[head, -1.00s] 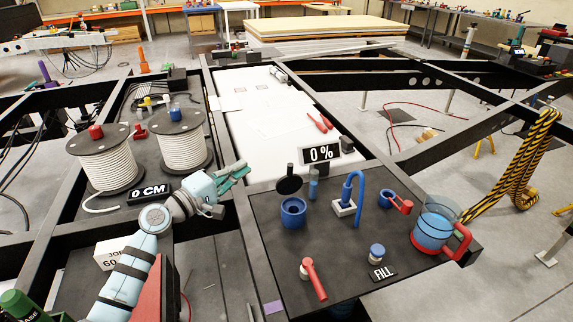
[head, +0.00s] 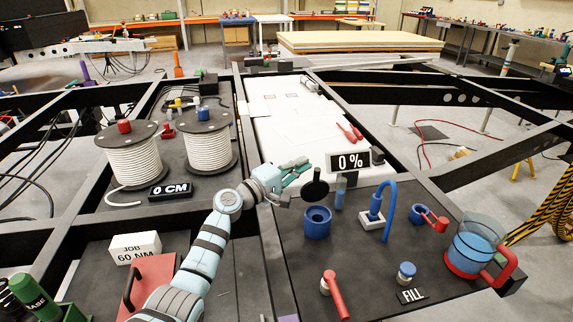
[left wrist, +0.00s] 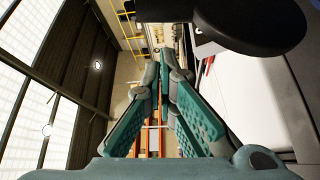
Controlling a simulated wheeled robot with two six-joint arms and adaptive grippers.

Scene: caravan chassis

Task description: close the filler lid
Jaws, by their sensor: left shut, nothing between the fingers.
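The filler is a blue round cup (head: 317,224) on the dark plate at the front right. Its black round lid (head: 317,188) stands open, raised above the cup's back edge. My left gripper (head: 302,168) is shut and empty, just left of and behind the lid. Whether it touches the lid cannot be told. In the left wrist view my left gripper's fingers (left wrist: 170,75) point away with nothing between them. The dark lid (left wrist: 255,22) looms large and close at the upper right there. My right gripper is not in view.
Near the filler stand a "0 %" sign (head: 350,162), a blue curved spout (head: 389,205), a red-handled valve (head: 334,290) and a jug of blue liquid (head: 474,247). Two cable reels (head: 133,160) stand to the left. The white panel (head: 285,120) behind is mostly clear.

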